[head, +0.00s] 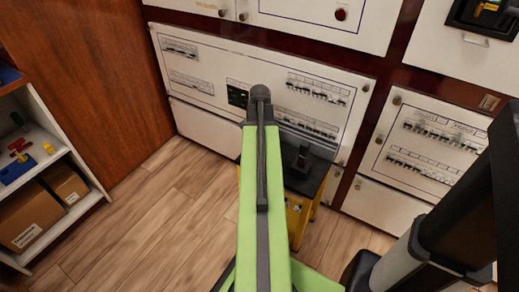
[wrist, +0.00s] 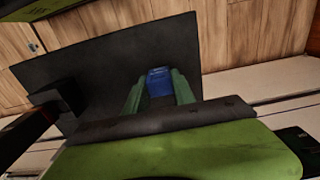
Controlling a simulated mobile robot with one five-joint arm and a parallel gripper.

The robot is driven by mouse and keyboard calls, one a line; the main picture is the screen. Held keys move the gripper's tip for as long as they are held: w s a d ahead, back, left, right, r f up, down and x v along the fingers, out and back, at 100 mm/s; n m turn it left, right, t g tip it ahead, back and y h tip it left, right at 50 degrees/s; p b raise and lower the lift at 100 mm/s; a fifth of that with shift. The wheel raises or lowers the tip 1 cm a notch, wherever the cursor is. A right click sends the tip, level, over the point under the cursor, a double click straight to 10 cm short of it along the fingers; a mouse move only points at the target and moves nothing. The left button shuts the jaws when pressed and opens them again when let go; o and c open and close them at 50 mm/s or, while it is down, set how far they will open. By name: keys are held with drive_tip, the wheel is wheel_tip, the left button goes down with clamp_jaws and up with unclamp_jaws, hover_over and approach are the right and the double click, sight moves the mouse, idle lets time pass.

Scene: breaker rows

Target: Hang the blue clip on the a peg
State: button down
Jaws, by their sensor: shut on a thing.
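In the wrist view, the blue clip (wrist: 159,85) sits between the two green fingers of my gripper (wrist: 159,76), which is shut on it. The clip is in front of a dark flat top (wrist: 105,60); I cannot tell whether they touch. In the head view, this dark top (head: 318,172) lies on a yellow stand before the breaker panels, with a black upright piece (head: 303,155) on it. My green arm hides the gripper and the clip in the head view. I cannot make out which thing is the a peg.
White breaker panels (head: 205,62) fill the wall behind the stand, with another panel (head: 428,140) at the right. A white shelf (head: 75,158) at the left holds cardboard boxes (head: 30,215) and a blue tray (head: 17,169) with small coloured things. The wooden floor (head: 150,205) between is clear.

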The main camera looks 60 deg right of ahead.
drive_tip(key=shift+r+p, duration=0.6)
drive_tip(key=shift+r, duration=0.05)
drive_tip(key=r+p, duration=0.4)
drive_tip(key=shift+s+d, duration=0.1)
drive_tip(key=shift+s, duration=0.1)
drive_tip(key=s+d+r+p, duration=0.4)
drive_tip(key=s+r+p, duration=0.1)
drive_tip(key=s, duration=0.5)
drive_tip(key=shift+s+r+p, duration=0.25)
drive_tip(key=shift+r+p, duration=0.05)
drive_tip(key=shift+p, duration=0.05)
